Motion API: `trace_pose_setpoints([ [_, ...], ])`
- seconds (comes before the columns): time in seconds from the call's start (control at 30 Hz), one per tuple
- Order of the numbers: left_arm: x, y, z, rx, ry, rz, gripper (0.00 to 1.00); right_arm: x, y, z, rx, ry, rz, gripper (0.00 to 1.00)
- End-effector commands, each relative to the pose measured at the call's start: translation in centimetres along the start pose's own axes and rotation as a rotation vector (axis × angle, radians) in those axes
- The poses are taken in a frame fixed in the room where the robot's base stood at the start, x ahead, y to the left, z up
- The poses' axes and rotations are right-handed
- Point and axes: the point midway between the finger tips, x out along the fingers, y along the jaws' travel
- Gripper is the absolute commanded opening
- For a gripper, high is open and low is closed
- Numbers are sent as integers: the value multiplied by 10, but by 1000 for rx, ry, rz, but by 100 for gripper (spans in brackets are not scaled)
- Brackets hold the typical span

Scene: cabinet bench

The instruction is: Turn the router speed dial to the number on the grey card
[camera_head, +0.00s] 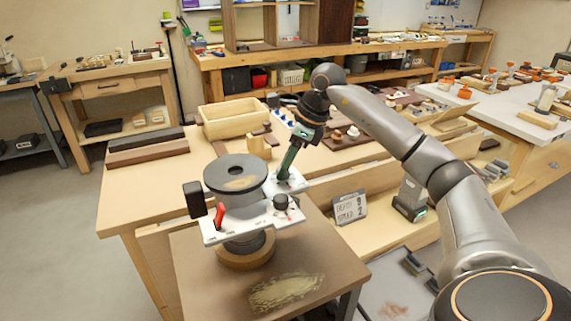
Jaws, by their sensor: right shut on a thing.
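The router (236,178) stands upright on a low brown bench, with a grey cylinder body, a white plate, a red lever (220,215) and a dark left handle (194,200). A small black knob (281,201) sits at the plate's right. My right gripper (284,178) reaches down from behind, fingertips at the router's far right side. It is shut on a small part there, apparently the speed dial, which the fingers hide; its setting cannot be read. The grey card (349,208) leans right of the router and appears to read "DEPTH 9, SPEED 2". My left gripper is not in view.
A long wooden bench behind holds a wooden box (233,120), dark boards (147,150) and small parts. A grey device with a teal light (411,198) stands right of the card. My right arm spans the right side. A worn patch (285,292) marks the bare bench front.

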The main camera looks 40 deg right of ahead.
Motion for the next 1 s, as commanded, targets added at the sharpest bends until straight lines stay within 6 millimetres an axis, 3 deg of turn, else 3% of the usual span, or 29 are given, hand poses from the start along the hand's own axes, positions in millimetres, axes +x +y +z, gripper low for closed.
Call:
trace_pose_setpoints([
  [0.37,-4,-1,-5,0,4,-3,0,-2,0,0,91,1,-39,0],
  [1.0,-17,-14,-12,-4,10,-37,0,0,4,2,577,-3,-243,0],
])
